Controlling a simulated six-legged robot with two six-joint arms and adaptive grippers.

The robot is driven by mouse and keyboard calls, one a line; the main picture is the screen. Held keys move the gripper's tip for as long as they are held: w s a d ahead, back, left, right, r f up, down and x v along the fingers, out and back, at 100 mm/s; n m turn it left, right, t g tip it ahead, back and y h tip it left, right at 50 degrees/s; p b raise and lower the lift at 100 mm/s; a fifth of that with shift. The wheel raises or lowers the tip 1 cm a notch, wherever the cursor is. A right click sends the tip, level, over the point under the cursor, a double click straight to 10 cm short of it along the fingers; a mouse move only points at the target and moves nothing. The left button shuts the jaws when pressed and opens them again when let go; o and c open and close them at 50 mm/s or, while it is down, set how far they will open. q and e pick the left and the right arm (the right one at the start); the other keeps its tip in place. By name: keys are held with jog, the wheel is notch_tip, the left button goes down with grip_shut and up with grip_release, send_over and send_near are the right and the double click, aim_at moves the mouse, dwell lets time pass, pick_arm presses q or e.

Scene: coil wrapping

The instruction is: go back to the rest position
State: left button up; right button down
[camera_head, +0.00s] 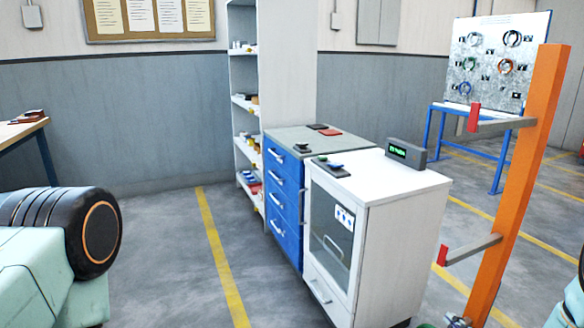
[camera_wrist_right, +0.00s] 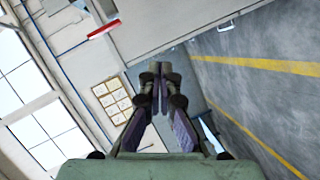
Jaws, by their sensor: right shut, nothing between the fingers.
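My right gripper (camera_wrist_right: 160,75) shows in the right wrist view with its two dark fingers together at the tips and nothing between them. It is clear of any object there and faces a wall with a notice board (camera_wrist_right: 113,100) and the floor, all tilted in the picture. In the head view I cannot make out the right gripper clearly; only a pale green piece shows at the lower right edge. My left gripper is not in view.
A white cabinet (camera_head: 385,235) with a small display (camera_head: 406,153) stands beside a blue drawer unit (camera_head: 284,205) and a shelf (camera_head: 245,120). An orange post (camera_head: 520,190) with two arms stands at right, before a coil board (camera_head: 497,60). Floor (camera_head: 165,240) at left centre is clear.

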jog(key=s+a+f+m+g, duration=0.5)
jog(key=s+f+m, duration=0.1)
jog(key=s, duration=0.3)
jog(key=s+a+f+m+g, duration=0.4)
jog(key=s+a+f+m, duration=0.15)
jog(key=s, duration=0.45)
jog(key=s+a+r+m+g, duration=0.1)
jog(key=s+a+r+g, duration=0.1)
jog(key=s, duration=0.7)
jog(key=s+a+r+m+g, duration=0.1)
jog(key=s+a+m+g, duration=0.1)
jog(key=s, duration=0.8)
jog(key=shift+s+a+r+g+h, duration=0.25)
jog(key=shift+a+r+g+h, duration=0.15)
jog(key=shift+a+g, duration=0.6)
jog(key=shift+d, duration=0.2)
